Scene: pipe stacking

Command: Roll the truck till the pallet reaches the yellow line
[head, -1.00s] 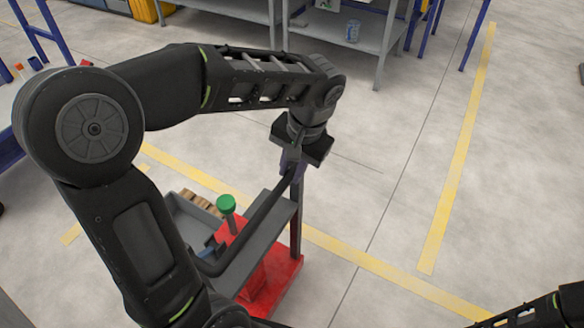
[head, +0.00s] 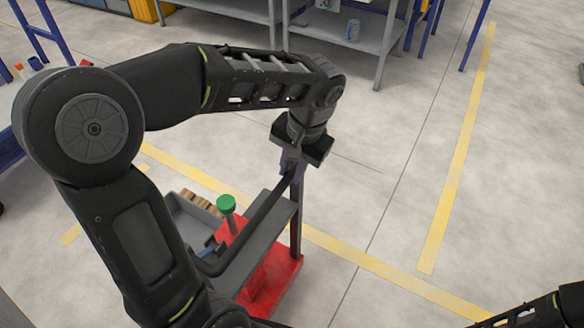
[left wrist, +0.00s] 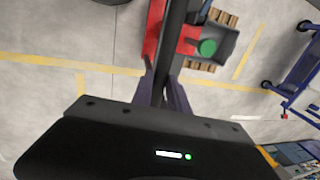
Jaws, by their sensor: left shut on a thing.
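The red truck (head: 270,282) stands on the floor with a grey tray (head: 185,222), a green knob (head: 226,202) and a dark handle bar (head: 266,215). My left gripper (head: 291,165) is shut on the handle bar's upper end; its fingers (left wrist: 164,88) straddle the bar in the left wrist view. The wooden pallet (head: 202,203) shows only in part behind the tray; slats also show in the left wrist view (left wrist: 199,66). The yellow line (head: 365,262) runs close beyond the pallet. I cannot tell whether they meet. My right gripper is out of view.
A second yellow line (head: 460,150) runs away on the right. A grey shelf bench (head: 345,45) with a small can (head: 353,30) stands at the back. A blue-framed table (head: 15,145) is at the left.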

